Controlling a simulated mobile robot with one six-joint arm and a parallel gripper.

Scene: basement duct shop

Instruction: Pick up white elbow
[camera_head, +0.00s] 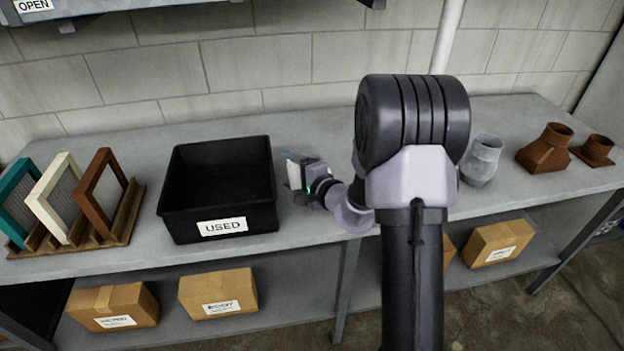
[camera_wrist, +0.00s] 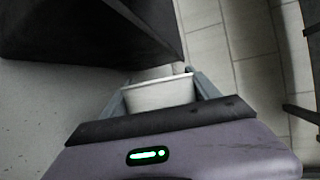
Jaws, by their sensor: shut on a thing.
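My gripper (camera_wrist: 160,92) is shut on the white elbow (camera_wrist: 160,95), which shows between the two fingers in the wrist view. The elbow's pale rim faces the wrist camera, and its far part is partly hidden. In the head view my gripper (camera_head: 300,178) is just right of the black bin, above the bench, and a small pale part of the white elbow (camera_head: 293,170) shows there. My arm hides much of the bench's middle. I cannot tell whether the elbow touches the bench.
The black bin (camera_head: 168,214) labelled USED looks empty. Framed filters in teal, cream and brown (camera_head: 100,190) stand in a wooden rack on the left. A grey duct fitting (camera_head: 482,160) and two rust-brown fittings (camera_head: 545,148) (camera_head: 595,150) stand at right. Boxes (camera_head: 218,292) sit on the lower shelf.

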